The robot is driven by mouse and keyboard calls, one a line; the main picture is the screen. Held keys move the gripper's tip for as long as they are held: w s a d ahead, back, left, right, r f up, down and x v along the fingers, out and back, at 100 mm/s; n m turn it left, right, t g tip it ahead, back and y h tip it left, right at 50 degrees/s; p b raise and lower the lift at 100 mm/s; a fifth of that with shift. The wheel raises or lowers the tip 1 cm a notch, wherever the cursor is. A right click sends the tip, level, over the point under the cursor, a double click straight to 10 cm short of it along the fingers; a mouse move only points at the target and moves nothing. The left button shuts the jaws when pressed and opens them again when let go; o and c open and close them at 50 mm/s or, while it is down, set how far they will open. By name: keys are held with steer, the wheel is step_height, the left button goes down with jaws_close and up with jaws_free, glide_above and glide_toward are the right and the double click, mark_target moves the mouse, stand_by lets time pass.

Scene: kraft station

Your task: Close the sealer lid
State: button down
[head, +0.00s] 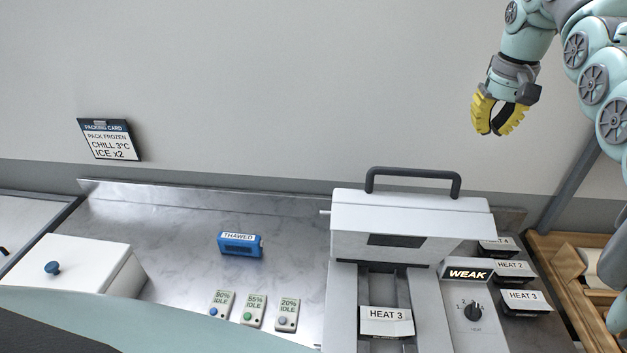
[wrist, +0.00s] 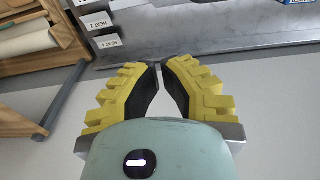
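The sealer (head: 345,315) is a white-grey machine at the right of the steel counter in the head view. Its lid (head: 410,218) is raised, with a dark handle (head: 412,172) on top. A HEAT 3 packet (head: 386,321) lies on the sealer bed below the lid. A panel with a WEAK display (head: 468,274) and a heat dial (head: 472,309) is at its right. My gripper (head: 494,133) hangs above and to the right of the lid, apart from it.
HEAT packets (head: 524,302) lie right of the sealer. A wooden rack (head: 565,265) stands at the far right. A blue THAWED pack (head: 240,245), several small IDLE units (head: 253,310) and a white box (head: 80,262) are on the left. A packing card (head: 109,139) hangs on the wall.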

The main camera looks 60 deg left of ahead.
steer(key=f+p, duration=0.3)
steer(key=p, duration=0.2)
steer(key=s+d+f+p, duration=0.1)
steer(key=f+p, duration=0.3)
steer(key=p, duration=0.2)
steer(key=d+f+p, duration=0.1)
steer(key=f+p, duration=0.2)
steer(key=p, duration=0.3)
steer(key=shift+s+f, duration=0.4)
steer(key=shift+d+f, duration=0.1)
steer(key=shift+f, duration=0.1)
